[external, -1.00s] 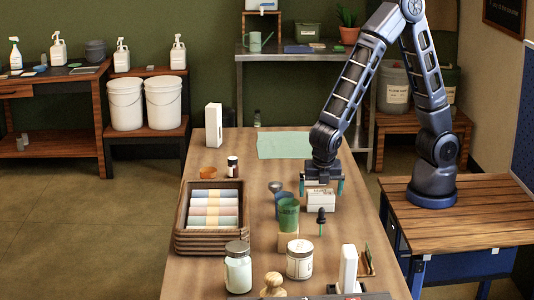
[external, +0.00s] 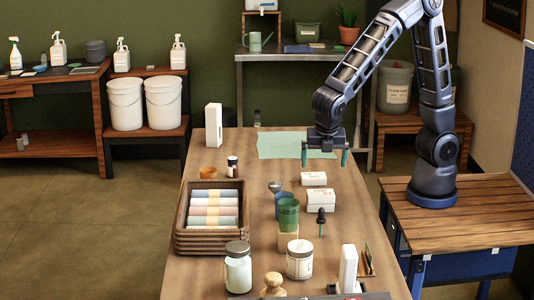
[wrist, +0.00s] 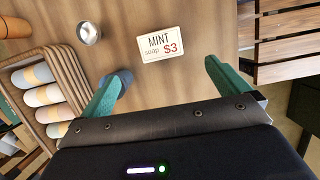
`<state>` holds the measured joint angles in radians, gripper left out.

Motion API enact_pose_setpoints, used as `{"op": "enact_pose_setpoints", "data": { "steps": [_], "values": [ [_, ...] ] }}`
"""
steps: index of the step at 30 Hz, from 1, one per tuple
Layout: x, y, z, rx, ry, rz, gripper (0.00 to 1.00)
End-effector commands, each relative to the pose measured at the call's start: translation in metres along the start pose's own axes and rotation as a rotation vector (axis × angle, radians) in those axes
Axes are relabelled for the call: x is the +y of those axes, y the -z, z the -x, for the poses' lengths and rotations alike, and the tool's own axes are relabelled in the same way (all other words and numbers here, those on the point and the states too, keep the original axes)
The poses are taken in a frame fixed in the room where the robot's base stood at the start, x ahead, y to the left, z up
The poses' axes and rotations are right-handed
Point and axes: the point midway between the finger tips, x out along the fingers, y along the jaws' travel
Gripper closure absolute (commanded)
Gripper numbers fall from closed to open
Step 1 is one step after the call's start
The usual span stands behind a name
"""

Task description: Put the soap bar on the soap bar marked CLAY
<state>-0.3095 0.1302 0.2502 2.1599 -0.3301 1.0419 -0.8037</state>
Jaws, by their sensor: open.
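Two white soap blocks stand on the wooden table in the external view: a lower, smaller one (external: 313,179), and a taller one (external: 320,200) just in front of it. I cannot tell whether the taller block is one bar or two stacked. Their print is too small there, so I cannot read CLAY. The wrist view shows a white piece marked MINT soap $3 (wrist: 161,45). My gripper (external: 324,158) is raised above the table with its green fingers apart and nothing between them. It also shows open in the wrist view (wrist: 165,85), with no block between the fingers.
A slatted crate (external: 182,238) of wrapped rolls stands left. Jars (external: 300,260) are in front. A green mat (external: 280,146) lies behind.

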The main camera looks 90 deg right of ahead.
Motion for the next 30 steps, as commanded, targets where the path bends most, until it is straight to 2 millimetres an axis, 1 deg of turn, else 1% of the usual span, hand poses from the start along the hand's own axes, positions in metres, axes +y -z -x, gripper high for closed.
{"op": "enact_pose_setpoints", "data": {
  "steps": [2, 5, 9, 11, 15, 21, 30],
  "values": [
    [-0.002, -0.01, 0.005, 0.008, -0.008, -0.039, 0.0],
    [-0.009, -0.031, 0.015, 0.027, -0.021, -0.133, 0.0],
    [-0.025, -0.069, 0.03, 0.067, -0.041, -0.312, 0.0],
    [-0.033, -0.084, 0.036, 0.086, -0.049, -0.392, 0.0],
    [-0.054, -0.118, 0.048, 0.135, -0.065, -0.574, 0.0],
    [-0.087, -0.16, 0.06, 0.216, -0.083, -0.832, 0.0],
    [-0.143, -0.209, 0.069, 0.359, -0.095, -1.207, 0.0]
  ]
}}
